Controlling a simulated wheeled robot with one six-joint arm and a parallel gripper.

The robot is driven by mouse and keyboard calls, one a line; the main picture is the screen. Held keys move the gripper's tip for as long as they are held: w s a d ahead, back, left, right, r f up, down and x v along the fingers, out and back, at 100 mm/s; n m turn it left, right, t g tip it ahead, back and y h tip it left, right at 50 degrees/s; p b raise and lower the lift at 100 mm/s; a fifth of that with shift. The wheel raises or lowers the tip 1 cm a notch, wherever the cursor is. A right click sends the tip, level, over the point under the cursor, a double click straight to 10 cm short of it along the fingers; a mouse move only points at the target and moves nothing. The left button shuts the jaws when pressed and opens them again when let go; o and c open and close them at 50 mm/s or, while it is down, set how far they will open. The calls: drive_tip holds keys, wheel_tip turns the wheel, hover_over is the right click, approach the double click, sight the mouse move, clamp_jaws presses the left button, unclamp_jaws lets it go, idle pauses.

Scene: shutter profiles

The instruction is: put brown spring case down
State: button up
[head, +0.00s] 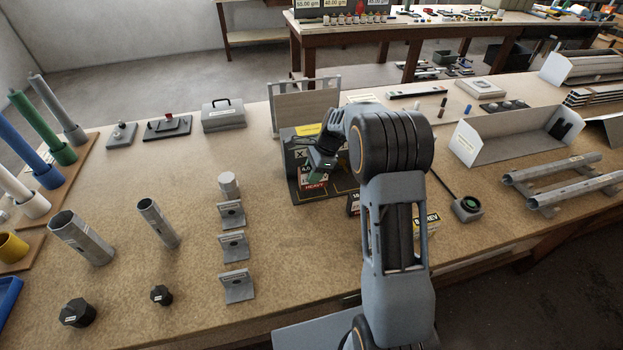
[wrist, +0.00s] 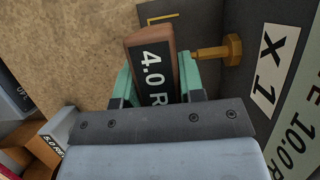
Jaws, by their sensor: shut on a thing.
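The brown spring case (wrist: 158,48), with a black label reading "4.0 R", is between the green fingers of my gripper (wrist: 154,82). My gripper is shut on it. A brass hex-headed piece (wrist: 218,51) sticks out to the right of the case, past the right finger. In the head view my gripper (head: 318,172) is over the dark marked board (head: 293,160), near its "HEAVY" label. The case is mostly hidden there. I cannot tell whether its underside touches the board.
Another labelled case (wrist: 48,143) lies at the lower left in the wrist view. A grey panel rack (head: 300,105) stands behind the board. Several grey brackets (head: 232,247) stand to the left. The bench at left centre has free room.

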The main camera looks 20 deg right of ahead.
drive_tip(key=shift+w+f, duration=0.35)
drive_tip(key=shift+f, duration=0.15)
drive_tip(key=shift+f+p, duration=0.5)
drive_tip(key=shift+f, duration=0.9)
drive_tip(key=shift+f, duration=0.15)
drive_tip(key=o, duration=0.9)
drive_tip(key=shift+c, duration=0.2)
